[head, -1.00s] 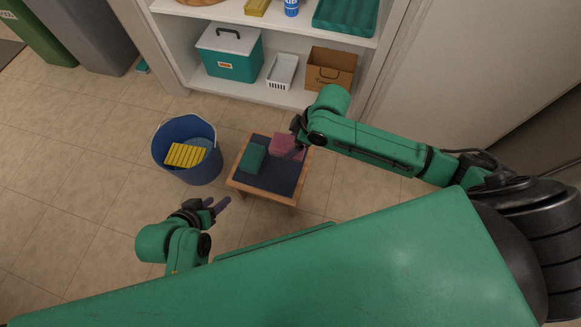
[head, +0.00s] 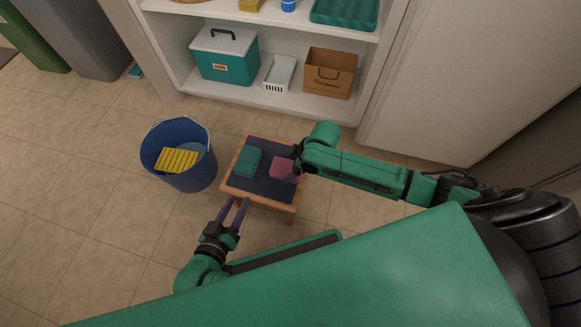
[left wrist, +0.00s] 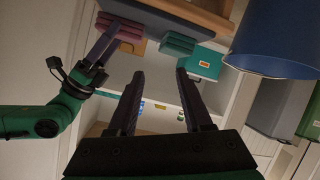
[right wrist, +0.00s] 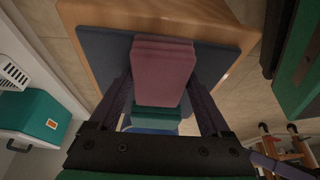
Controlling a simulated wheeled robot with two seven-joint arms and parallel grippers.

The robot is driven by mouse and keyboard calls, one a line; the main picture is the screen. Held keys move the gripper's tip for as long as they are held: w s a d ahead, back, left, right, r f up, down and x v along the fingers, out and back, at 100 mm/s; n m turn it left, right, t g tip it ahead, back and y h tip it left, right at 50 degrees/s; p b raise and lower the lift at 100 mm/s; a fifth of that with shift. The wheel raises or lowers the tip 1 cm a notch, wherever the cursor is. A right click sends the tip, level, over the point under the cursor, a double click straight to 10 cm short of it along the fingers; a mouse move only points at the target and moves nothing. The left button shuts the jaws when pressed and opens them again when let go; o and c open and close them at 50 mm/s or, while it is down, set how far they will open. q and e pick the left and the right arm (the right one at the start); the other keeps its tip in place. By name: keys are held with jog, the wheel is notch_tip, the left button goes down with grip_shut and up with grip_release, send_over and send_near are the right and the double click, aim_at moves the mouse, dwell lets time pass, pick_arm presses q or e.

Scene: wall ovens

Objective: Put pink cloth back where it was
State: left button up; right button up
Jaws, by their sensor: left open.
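The pink cloth (head: 283,168) is a folded stack on the right side of a small wooden stool's dark blue top (head: 277,188). It also shows in the right wrist view (right wrist: 163,72).
A blue bucket (head: 193,178) with a yellow ribbed item (head: 178,160) stands left of the stool. Behind is a white shelf with a teal cooler (head: 226,58), a white basket (head: 279,73) and a cardboard box (head: 330,73).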

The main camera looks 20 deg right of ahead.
jog(key=shift+o, duration=0.8)
jog(key=p+v, duration=0.4)
jog(key=v, duration=0.3)
jog(key=shift+a+r, duration=0.15)
jog(key=shift+r, duration=0.1)
jog(key=w+p+v, duration=0.1)
jog(key=p+v, duration=0.1)
jog(key=v, duration=0.2)
jog(key=s+a+r+m+t+y, duration=0.1)
jog(key=s+a, duration=0.1)
jog(key=a, duration=0.3)
jog(key=s+a+m+t+y, duration=0.1)
jog(key=s+a+m+y, duration=0.1)
jog(key=s+a, duration=0.15)
pick_arm(q)
jog(key=a+r+m+g+y, duration=0.1)
jog(key=a+r+g+y, duration=0.1)
jog(key=a+r+g, duration=0.2)
jog(key=shift+a+r, duration=0.3)
jog(key=shift+r, duration=0.45)
pick_arm(e)
jog(key=s+d+m+t, duration=0.1)
jog(key=m, duration=0.1)
jog(key=d+m+t+h, duration=0.1)
jog(key=m, duration=0.1)
jog(key=s+d+m+h, duration=0.1)
jog(key=d, duration=0.1)
jog(key=shift+s+m+t, duration=0.3)
jog(key=shift+m+t, duration=0.1)
